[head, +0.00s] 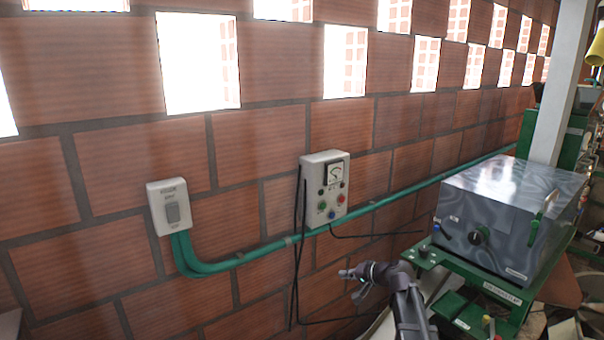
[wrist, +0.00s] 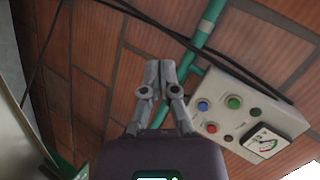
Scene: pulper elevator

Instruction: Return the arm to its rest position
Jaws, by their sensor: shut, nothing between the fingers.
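My gripper (head: 352,282) is at the lower middle of the head view, on the end of my arm, which rises from the bottom edge. It points left and is in front of the brick wall, below the control box (head: 325,188). In the wrist view my gripper (wrist: 160,64) has its two fingers together, with nothing between them. The control box also shows in the wrist view (wrist: 243,117), tilted, to the right of the fingers. It has a dial gauge and several coloured buttons. The fingers appear apart from the box.
A switch box (head: 172,208) is on the wall at left, joined to a green conduit (head: 262,252). Black cables (head: 296,262) hang below the control box. A metal-cased machine (head: 508,215) on a green frame stands close to the right of my arm. A pale post (head: 560,85) stands behind it.

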